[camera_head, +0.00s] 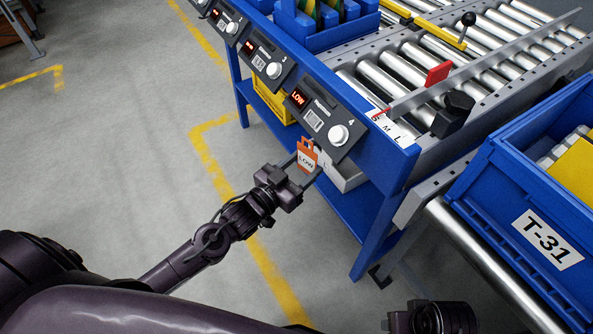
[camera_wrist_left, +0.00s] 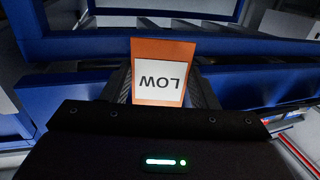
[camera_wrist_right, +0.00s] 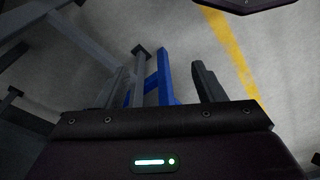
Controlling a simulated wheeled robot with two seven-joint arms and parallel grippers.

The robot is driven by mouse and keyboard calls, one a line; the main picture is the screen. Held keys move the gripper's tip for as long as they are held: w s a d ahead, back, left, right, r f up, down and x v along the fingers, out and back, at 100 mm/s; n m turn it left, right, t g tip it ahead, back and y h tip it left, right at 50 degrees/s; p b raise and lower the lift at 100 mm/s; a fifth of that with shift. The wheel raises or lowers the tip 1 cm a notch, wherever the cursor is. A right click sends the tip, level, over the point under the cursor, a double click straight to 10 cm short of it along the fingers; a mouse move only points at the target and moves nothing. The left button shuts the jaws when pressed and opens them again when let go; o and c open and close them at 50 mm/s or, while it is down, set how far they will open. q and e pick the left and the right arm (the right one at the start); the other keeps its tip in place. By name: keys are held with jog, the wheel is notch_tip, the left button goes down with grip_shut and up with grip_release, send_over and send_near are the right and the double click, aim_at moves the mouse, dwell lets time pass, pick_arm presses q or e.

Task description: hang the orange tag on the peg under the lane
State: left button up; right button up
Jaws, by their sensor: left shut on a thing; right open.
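The orange tag (camera_head: 307,156), with a white panel reading LOW, is gripped by my left gripper (camera_head: 303,170). It hangs in the air just below the lower edge of the lane 4 display box (camera_head: 322,117), whose screen shows LOW. In the left wrist view the tag (camera_wrist_left: 160,72) stands between the two fingers, its lettering upside down, with blue rack beams behind it. I cannot make out the peg; the tag or box may hide it. My right gripper (camera_wrist_right: 170,88) is open and empty, low over the floor near the rack's legs.
More display boxes (camera_head: 263,62) line the blue rack edge to the upper left. A yellow bin (camera_head: 272,100) and a pale box (camera_head: 343,172) sit on the lower shelf. A blue T-31 tote (camera_head: 530,200) stands at right by the rollers.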

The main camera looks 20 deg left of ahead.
pick_arm(q)
jog(key=shift+w+d+f+b, duration=0.15)
jog(key=shift+w+d+b, duration=0.65)
jog(key=shift+w, duration=0.25)
jog(key=shift+w+d+f, duration=0.25)
jog(key=shift+w+d, duration=0.1)
jog(key=shift+w, duration=0.15)
jog(key=shift+f, duration=0.1)
pick_arm(e)
jog(key=shift+w+a+f+t+y, duration=0.2)
jog(key=shift+w+a+t, duration=0.15)
jog(key=shift+a, duration=0.2)
jog(key=shift+w+a+f+t+y, duration=0.1)
jog(key=shift+w+a+t+y, duration=0.2)
jog(key=shift+a, duration=0.2)
jog(key=shift+s+d+f, duration=0.1)
jog(key=shift+s+f, duration=0.05)
jog(key=shift+s, duration=0.05)
pick_arm(q)
jog(key=o, duration=0.9)
